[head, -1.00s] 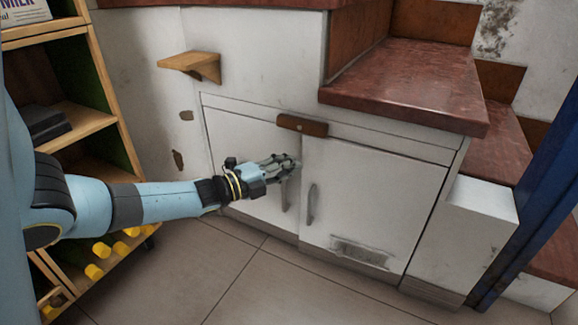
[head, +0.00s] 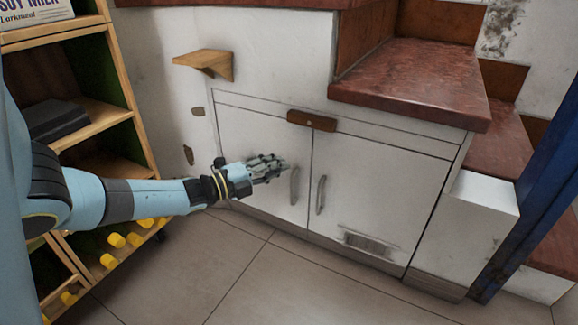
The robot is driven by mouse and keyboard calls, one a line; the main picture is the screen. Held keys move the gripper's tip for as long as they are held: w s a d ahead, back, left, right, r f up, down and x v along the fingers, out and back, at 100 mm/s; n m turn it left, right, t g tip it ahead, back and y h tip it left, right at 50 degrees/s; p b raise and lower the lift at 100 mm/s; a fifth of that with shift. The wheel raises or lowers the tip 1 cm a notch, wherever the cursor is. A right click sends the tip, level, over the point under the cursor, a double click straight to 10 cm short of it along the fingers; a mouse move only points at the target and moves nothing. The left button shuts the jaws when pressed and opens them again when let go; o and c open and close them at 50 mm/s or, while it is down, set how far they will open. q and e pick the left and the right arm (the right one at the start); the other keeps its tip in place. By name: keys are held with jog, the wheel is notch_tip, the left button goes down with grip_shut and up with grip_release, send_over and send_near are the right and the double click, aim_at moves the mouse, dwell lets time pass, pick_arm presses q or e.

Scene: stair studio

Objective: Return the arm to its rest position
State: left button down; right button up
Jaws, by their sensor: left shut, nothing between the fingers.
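My left arm comes in from the left, its light blue forearm stretched roughly level across the picture. My left gripper (head: 275,166) is shut and empty, pointing right. In the picture its fingertips lie over the left door of the white cupboard (head: 262,146), just left of that door's grey handle (head: 294,186). A small gap shows between the fingertips and the handle. My right gripper does not show.
A wooden shelf unit (head: 97,128) with a black box and yellow pegs stands close by my left arm. A small wooden wall shelf (head: 205,62) sticks out above the cupboard. Red stone steps (head: 415,80) rise over it. The tiled floor (head: 250,280) is clear.

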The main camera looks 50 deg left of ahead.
pick_arm(q)
jog(key=s+a, duration=0.3)
jog(key=a, duration=0.2)
jog(key=shift+s+a, duration=0.25)
